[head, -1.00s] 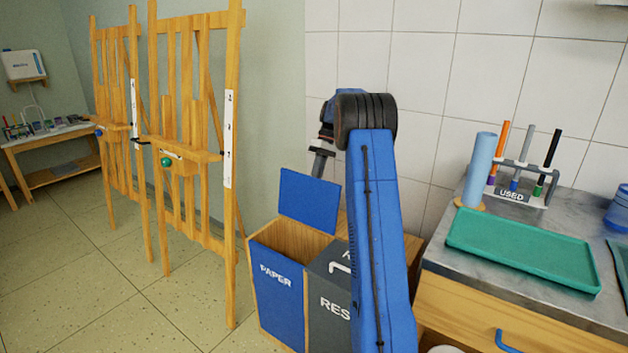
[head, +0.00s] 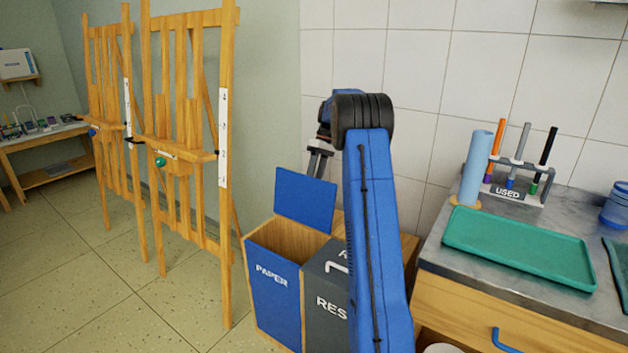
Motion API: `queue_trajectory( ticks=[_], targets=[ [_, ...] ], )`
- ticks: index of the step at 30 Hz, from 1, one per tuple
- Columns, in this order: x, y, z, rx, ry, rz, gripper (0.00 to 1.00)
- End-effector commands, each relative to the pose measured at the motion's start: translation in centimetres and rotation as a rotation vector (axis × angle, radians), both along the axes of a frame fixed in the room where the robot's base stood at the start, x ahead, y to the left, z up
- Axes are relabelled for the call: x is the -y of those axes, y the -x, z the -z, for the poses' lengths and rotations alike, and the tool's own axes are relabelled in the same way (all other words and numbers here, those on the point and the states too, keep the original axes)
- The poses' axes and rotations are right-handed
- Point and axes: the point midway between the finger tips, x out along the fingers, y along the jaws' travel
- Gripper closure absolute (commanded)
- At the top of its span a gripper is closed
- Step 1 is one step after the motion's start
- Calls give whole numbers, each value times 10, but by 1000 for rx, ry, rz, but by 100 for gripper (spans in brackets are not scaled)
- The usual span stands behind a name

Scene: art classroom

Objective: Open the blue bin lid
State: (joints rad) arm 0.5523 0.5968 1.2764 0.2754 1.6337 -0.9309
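The blue bin (head: 275,304), marked PAPER, stands on the floor left of a dark grey bin. Its blue lid (head: 305,200) is raised, tilted up above the open wooden box, whose inside shows. My gripper (head: 317,158) is just above and behind the lid's top edge. Its two fingers look spread apart with nothing between them. Their tips are partly hidden by the lid, so I cannot tell if they touch it.
The grey bin (head: 325,286) with a light handle is shut, partly hidden by my arm. Wooden easels (head: 190,150) stand at left. A metal-topped counter (head: 440,250) with a green tray (head: 520,245) and marker rack is at right. The floor at front left is clear.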

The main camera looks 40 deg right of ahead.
Motion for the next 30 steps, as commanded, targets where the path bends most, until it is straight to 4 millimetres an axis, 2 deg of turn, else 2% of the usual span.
queue_trajectory(
  ticks=[10,14,24,30],
  targets=[
    [1,-1,0,3,3,2,72],
    [2,-1,-8,5,3,2,72],
    [1,0,-64,4,3,0,72],
    [0,0,-90,3,2,0,72]
  ],
)
